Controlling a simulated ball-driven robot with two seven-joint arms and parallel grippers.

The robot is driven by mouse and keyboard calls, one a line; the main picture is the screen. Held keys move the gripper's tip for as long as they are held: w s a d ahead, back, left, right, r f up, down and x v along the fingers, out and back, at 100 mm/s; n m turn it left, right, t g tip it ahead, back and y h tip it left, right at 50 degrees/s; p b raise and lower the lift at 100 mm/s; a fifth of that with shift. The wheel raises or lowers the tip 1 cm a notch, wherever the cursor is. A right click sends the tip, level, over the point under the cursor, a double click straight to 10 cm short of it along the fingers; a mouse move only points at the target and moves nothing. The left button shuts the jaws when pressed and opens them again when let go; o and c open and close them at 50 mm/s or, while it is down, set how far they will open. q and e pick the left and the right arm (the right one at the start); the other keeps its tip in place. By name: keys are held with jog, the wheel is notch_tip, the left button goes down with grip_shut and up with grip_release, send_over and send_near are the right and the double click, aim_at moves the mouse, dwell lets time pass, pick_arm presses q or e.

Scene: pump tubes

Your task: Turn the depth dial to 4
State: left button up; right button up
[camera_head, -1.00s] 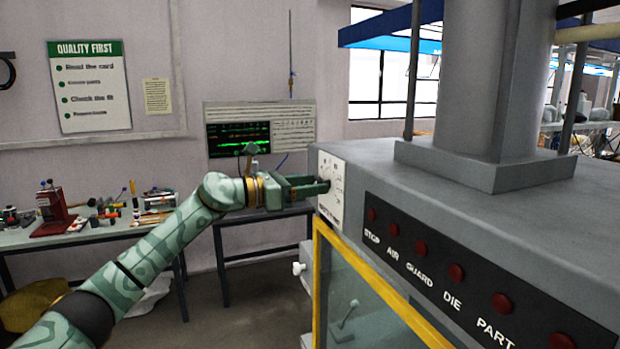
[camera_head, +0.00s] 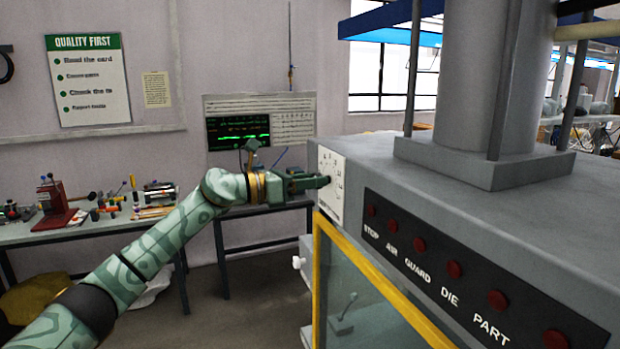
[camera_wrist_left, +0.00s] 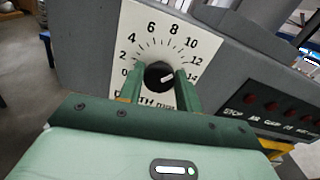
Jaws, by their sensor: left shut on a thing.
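The depth dial is a round black knob (camera_wrist_left: 159,75) with a white pointer mark, on a white dial plate (camera_wrist_left: 126,60) numbered from 0 to 14. The mark points to the right and slightly up, toward the 12–14 side. The plate (camera_head: 332,202) also shows in the head view, on the end face of the grey machine. My left gripper (camera_head: 322,181) reaches the plate from the left. In the left wrist view its two green fingers (camera_wrist_left: 160,78) are shut on the knob, one on each side. The fingers hide part of the lower lettering. My right gripper is not in view.
The grey machine (camera_head: 440,185) fills the right side, with a row of red buttons (camera_head: 419,244) and a yellow-framed guard (camera_head: 380,277) below the plate. A workbench (camera_head: 60,233) with tools stands at the left. Floor between bench and machine is clear.

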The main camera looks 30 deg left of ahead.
pick_arm(q)
jog(key=shift+w+a+f+n+p, duration=0.1)
jog(key=shift+n+p, duration=3.55)
jog(key=shift+n, duration=1.15)
jog(key=shift+a+n+p, duration=0.1)
jog(key=shift+n+p, duration=3.55)
jog(key=shift+n, duration=1.45)
jog(key=o, duration=0.9)
jog(key=shift+f, duration=0.1)
jog(key=shift+o, duration=0.2)
jog(key=b+v, duration=0.7)
jog(key=v, duration=0.9)
